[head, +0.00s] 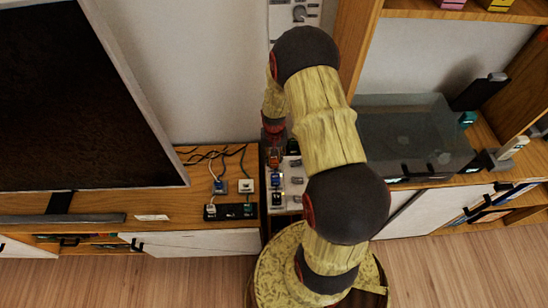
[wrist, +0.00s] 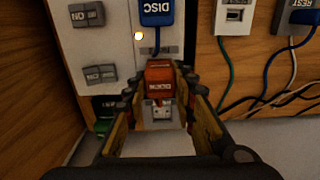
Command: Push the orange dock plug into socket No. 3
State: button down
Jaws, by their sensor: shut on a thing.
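The orange dock plug (wrist: 160,76) sits between the two fingers of my gripper (wrist: 158,100) in the wrist view; the fingers are shut on its sides. A pale metal-looking part (wrist: 158,110) shows just below it. I cannot tell whether the plug is in a socket or just above the panel. In the head view the orange plug (head: 274,157) shows small at the pale socket panel (head: 296,196), with my gripper (head: 273,138) above it, partly hidden by my arm. Grey number tags (wrist: 99,74) stand on the panel in the wrist view; I cannot read a clear 3.
A blue DISC plug (wrist: 157,12) and a small lit lamp (wrist: 138,36) are close by on the panel. A green piece (wrist: 103,127) is at the left finger. White (wrist: 235,16) and grey REST (wrist: 298,17) plugs with loose cables lie right. A black power strip (head: 230,211) lies left.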

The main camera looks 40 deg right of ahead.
aim_at(274, 158)
jog(key=shift+f, duration=0.35)
jog(key=c, duration=1.4)
grip_release()
jog(key=shift+r, duration=0.1)
notch_tip(274, 158, up, 12)
jog(key=shift+f, duration=0.1)
